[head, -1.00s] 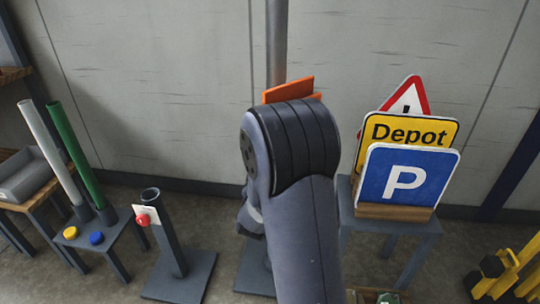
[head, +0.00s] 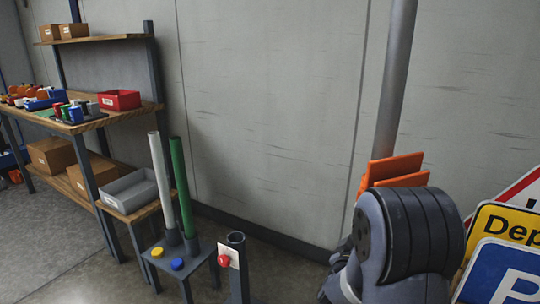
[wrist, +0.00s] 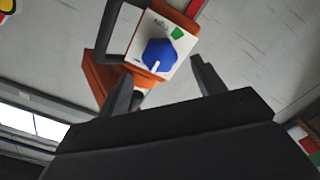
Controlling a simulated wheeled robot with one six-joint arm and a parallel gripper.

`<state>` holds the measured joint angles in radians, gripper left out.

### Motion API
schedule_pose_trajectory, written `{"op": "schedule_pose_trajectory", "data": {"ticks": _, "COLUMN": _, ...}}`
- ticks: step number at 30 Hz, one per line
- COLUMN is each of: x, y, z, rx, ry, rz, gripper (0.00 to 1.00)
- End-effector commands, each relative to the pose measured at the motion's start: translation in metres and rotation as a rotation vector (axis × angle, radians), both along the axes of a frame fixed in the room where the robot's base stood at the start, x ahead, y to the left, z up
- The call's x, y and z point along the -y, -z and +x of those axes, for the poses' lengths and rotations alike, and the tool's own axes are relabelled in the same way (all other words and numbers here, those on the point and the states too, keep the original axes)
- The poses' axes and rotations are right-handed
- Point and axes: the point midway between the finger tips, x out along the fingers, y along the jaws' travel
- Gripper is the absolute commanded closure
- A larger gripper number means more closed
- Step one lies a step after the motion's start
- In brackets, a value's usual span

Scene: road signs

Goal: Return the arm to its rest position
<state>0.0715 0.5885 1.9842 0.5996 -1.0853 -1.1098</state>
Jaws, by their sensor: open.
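My arm (head: 412,240) is folded up at the lower right of the head view, in front of a grey pole. My gripper (wrist: 162,66) shows only in the wrist view; the arm hides it in the head view. Its two dark fingers stand apart. Beyond them, near the upper middle, is an orange device (wrist: 180,15) with a white face, a blue knob and a dark handle. I see nothing clasped between the fingers.
An orange piece (head: 392,170) is by the grey pole (head: 395,80). Signs stand at the right edge, including a blue P sign (head: 498,275). At left are a stand with white and green tubes (head: 183,185), a grey bin (head: 130,190) and a shelf bench (head: 80,125).

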Motion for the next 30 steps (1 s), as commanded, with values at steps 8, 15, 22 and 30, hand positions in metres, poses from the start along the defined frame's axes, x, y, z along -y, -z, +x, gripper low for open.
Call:
{"op": "schedule_pose_trajectory", "data": {"ticks": 8, "x": 0.029, "y": 0.001, "z": 0.042, "rx": 0.002, "ry": 0.002, "rz": 0.001, "gripper": 0.35}}
{"op": "schedule_pose_trajectory", "data": {"ticks": 15, "x": 0.039, "y": 0.001, "z": 0.056, "rx": 0.010, "ry": 0.000, "rz": 0.015, "gripper": 0.35}}
{"op": "schedule_pose_trajectory", "data": {"ticks": 22, "x": 0.038, "y": 0.000, "z": 0.056, "rx": 0.023, "ry": 0.000, "rz": 0.034, "gripper": 0.35}}
{"op": "schedule_pose_trajectory", "data": {"ticks": 30, "x": 0.037, "y": 0.000, "z": 0.055, "rx": 0.016, "ry": -0.001, "rz": 0.024, "gripper": 0.35}}
